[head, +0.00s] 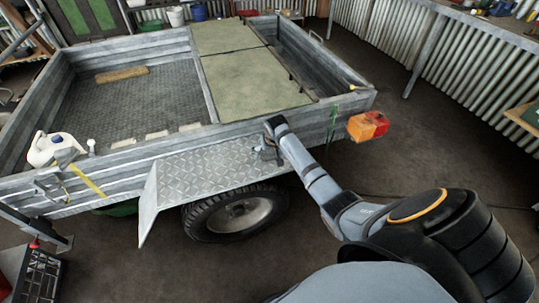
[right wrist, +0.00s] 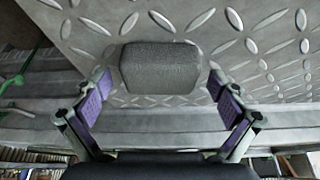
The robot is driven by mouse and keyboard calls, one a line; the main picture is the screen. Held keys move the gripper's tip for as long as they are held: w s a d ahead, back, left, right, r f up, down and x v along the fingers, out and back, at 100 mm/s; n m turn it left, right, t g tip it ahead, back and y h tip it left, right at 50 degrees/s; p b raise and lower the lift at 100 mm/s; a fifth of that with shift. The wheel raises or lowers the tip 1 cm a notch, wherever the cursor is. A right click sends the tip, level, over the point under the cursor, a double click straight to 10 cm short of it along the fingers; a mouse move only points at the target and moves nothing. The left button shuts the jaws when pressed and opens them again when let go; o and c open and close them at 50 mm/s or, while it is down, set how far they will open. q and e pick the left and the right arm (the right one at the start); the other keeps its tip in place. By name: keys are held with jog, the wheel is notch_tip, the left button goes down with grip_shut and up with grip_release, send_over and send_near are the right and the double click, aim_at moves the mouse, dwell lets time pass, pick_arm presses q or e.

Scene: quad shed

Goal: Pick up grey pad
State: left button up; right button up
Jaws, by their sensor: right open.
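The grey pad (right wrist: 160,68) is a dark, rounded block with a grainy face. In the right wrist view it is at the diamond-plate fender (right wrist: 80,25) of the trailer. My right gripper (right wrist: 159,82) is open, its purple-lined fingers on the left and right of the pad with a gap on each side. I cannot tell how deep the pad sits between the fingertips. In the head view my right gripper (head: 264,152) is down at the fender's right end, and the arm hides most of the pad there. My left gripper is not in view.
The trailer's side wall (head: 318,124) rises just behind the fender, with an orange-red tail lamp (head: 368,126) at its right corner. A white jug (head: 52,149) and yellow strap (head: 88,182) are at the left. Olive panels (head: 255,85) lie across the trailer. The floor at right is mostly clear.

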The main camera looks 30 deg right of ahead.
jog(key=shift+r, duration=0.1)
jog(key=c, duration=1)
jog(key=shift+c, duration=0.2)
jog(key=shift+r, duration=0.1)
jog(key=shift+r, duration=0.25)
notch_tip(320, 180, up, 3)
jog(key=shift+f, duration=0.1)
jog(key=d+r, duration=0.1)
jog(key=s+d+r+p, duration=0.1)
jog(key=s+r, duration=0.1)
jog(key=r, duration=0.1)
jog(key=shift+s+d, duration=0.2)
jog(key=shift+d, duration=0.2)
jog(key=s+d+r+p, duration=0.1)
jog(key=s+d+r, duration=0.4)
jog(key=s+d, duration=0.2)
jog(key=shift+s+d+r, duration=0.15)
jog(key=shift+r, duration=0.1)
